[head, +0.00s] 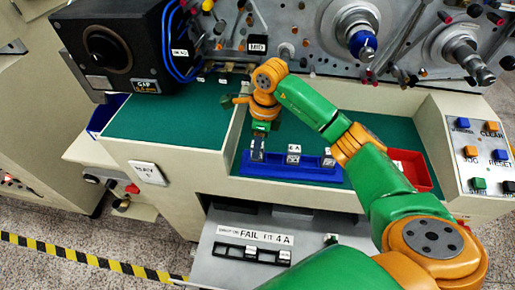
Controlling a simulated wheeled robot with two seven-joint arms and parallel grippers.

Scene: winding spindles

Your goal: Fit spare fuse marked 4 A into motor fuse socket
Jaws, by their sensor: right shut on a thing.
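A blue rack (320,171) stands on the green bench top and carries several small grey fuses. My right gripper (259,139) points down over the rack's left end and is shut on the leftmost fuse (257,152), which appears to be still at the rack. Its marking is too small to read. The middle fuse (293,154) has a white label ending in "A"; its number is unclear. My left gripper is out of view.
A red tray (415,172) lies right of the rack, partly behind my right arm. A black box (110,45) with blue cables stands at the back left. Spindles (362,43) stick out from the back panel. A button panel (480,155) is at the right.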

